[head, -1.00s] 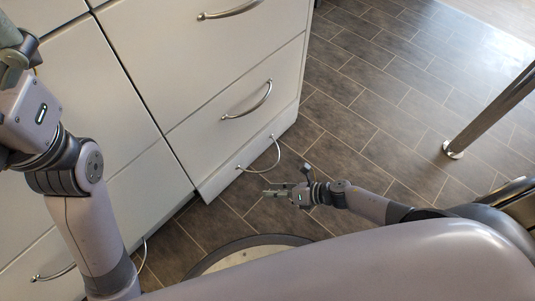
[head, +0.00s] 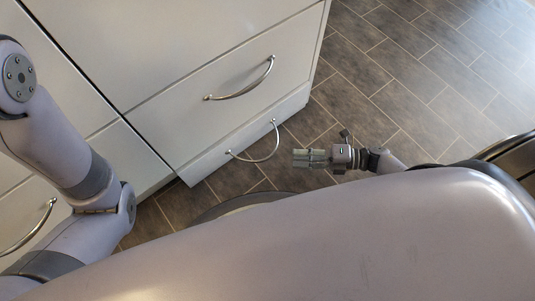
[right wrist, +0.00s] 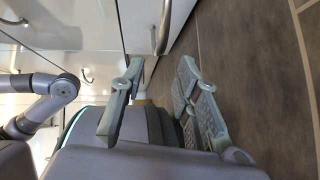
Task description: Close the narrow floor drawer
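The narrow floor drawer (head: 222,165) is the low white front at the bottom of the cabinet in the head view. Its curved metal handle (head: 262,158) faces the floor in front. How far the drawer stands out is hard to tell. My right gripper (head: 296,158) is low over the floor, to the right of that handle and apart from it. In the right wrist view its two fingers (right wrist: 160,78) are spread with nothing between them. A metal handle (right wrist: 163,30) shows beyond the fingertips, beside a white front. My left arm shows at the left, but its gripper is out of view.
A taller drawer (head: 215,75) with its own handle (head: 240,85) sits just above. Another white front with a handle (head: 30,228) is at the lower left, by my left arm. The dark tiled floor (head: 420,75) is clear to the right of the cabinet.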

